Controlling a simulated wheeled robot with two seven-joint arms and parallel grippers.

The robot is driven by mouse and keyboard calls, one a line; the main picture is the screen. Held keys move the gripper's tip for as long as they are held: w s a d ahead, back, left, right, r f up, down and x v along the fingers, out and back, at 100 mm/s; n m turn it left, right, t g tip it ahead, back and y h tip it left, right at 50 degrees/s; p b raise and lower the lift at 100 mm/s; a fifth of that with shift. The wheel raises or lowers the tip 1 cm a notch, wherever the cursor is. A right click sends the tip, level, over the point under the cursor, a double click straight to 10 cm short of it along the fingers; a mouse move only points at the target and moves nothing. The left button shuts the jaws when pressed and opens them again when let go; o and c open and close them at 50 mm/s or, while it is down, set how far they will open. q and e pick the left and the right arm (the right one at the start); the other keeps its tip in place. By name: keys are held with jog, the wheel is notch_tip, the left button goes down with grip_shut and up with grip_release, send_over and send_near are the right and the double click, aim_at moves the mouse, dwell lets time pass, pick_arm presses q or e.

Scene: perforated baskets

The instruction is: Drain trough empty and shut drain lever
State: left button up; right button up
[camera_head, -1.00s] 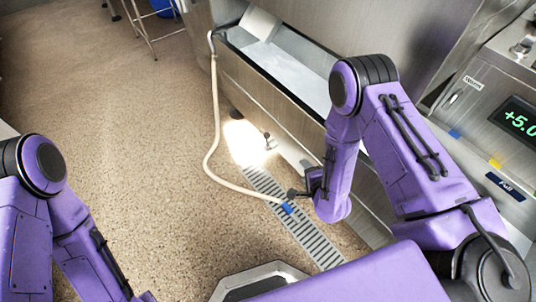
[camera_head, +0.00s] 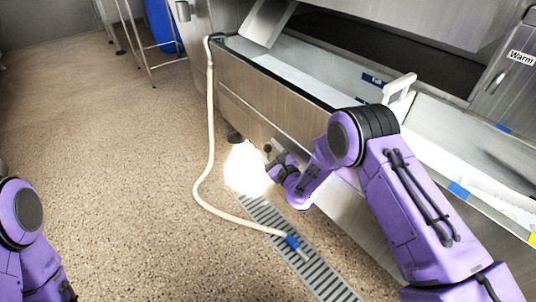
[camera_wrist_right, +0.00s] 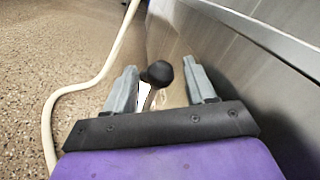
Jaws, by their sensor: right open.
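The drain lever shows in the right wrist view as a black round knob (camera_wrist_right: 157,73) on a pale stem. My right gripper (camera_wrist_right: 160,88) is open, with one finger on each side of the knob and gaps between. In the head view the right gripper (camera_head: 276,160) is low at the trough's front panel, beside a dark knob. The long metal trough (camera_head: 228,66) runs along the wall; whether liquid is in it I cannot tell. A cream hose (camera_head: 210,130) hangs from its far corner. My left arm shows at the left edge, its gripper out of view.
The hose's blue-banded end (camera_head: 292,242) lies on the slotted floor drain (camera_head: 325,277). A white handled piece (camera_head: 399,88) stands at the trough. A bright light patch covers the floor by the lever. The floor at left is open, with a metal-legged stand (camera_head: 143,40) far back.

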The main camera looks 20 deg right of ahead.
jog(key=shift+w+a, duration=0.15)
jog(key=shift+w, duration=0.55)
grip_shut()
pick_arm(q)
jog(key=shift+s+m+g, duration=0.3)
jog(key=shift+s, duration=0.1)
